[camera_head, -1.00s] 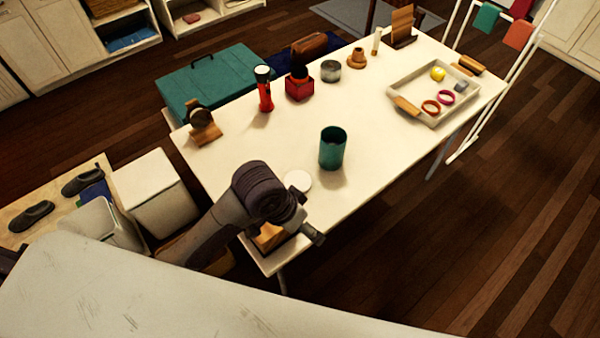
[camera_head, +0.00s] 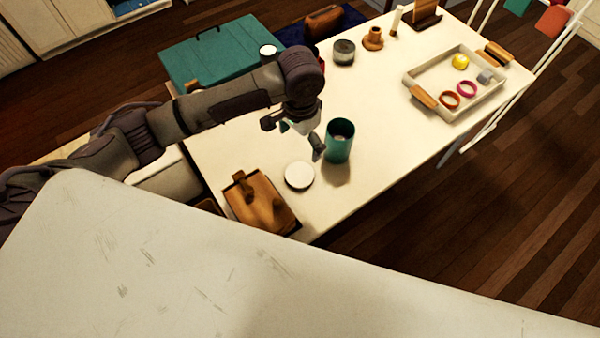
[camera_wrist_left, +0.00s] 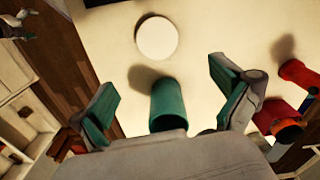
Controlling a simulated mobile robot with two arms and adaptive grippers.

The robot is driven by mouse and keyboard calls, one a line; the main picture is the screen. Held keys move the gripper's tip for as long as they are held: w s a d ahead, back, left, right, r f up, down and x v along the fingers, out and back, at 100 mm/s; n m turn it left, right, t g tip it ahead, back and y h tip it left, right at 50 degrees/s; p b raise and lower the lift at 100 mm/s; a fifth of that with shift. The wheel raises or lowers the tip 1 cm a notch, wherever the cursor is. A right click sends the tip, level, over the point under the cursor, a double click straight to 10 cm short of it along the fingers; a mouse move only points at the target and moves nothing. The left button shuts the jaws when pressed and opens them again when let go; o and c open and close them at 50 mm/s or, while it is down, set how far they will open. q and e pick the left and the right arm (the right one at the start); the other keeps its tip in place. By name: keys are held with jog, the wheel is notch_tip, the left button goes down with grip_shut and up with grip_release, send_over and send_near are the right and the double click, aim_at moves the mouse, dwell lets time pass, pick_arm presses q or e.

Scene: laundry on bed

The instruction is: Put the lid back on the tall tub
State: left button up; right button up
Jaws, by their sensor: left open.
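My left gripper (camera_head: 293,136) is open and empty, above the table just left of the tub in the head view. In the left wrist view the tub (camera_wrist_left: 168,105) appears between the two green-padded fingers, and the lid (camera_wrist_left: 157,38) lies beyond it. My right gripper is not in view.
A wooden holder (camera_head: 262,205) stands at the table's near-left corner. A pale tray (camera_head: 470,104) with rings and a yellow ball is at the right. A grey tin (camera_head: 344,52) stands farther back. In the wrist view, red objects (camera_wrist_left: 280,116) stand right of the gripper.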

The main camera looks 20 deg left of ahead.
pick_arm(q)
send_over(301, 173)
notch_tip(301, 173, down, 8)
jog(key=shift+w+a+f, duration=0.1)
jog(key=shift+w+a, duration=0.05)
jog(key=shift+f, duration=0.2)
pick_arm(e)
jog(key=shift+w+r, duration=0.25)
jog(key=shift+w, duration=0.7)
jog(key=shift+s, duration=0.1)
pick_arm(q)
notch_tip(301, 173, down, 5)
jog(key=shift+f+p, duration=0.1)
jog(key=shift+p, duration=0.5)
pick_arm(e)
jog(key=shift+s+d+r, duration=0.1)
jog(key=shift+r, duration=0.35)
pick_arm(q)
jog(key=c, duration=0.7)
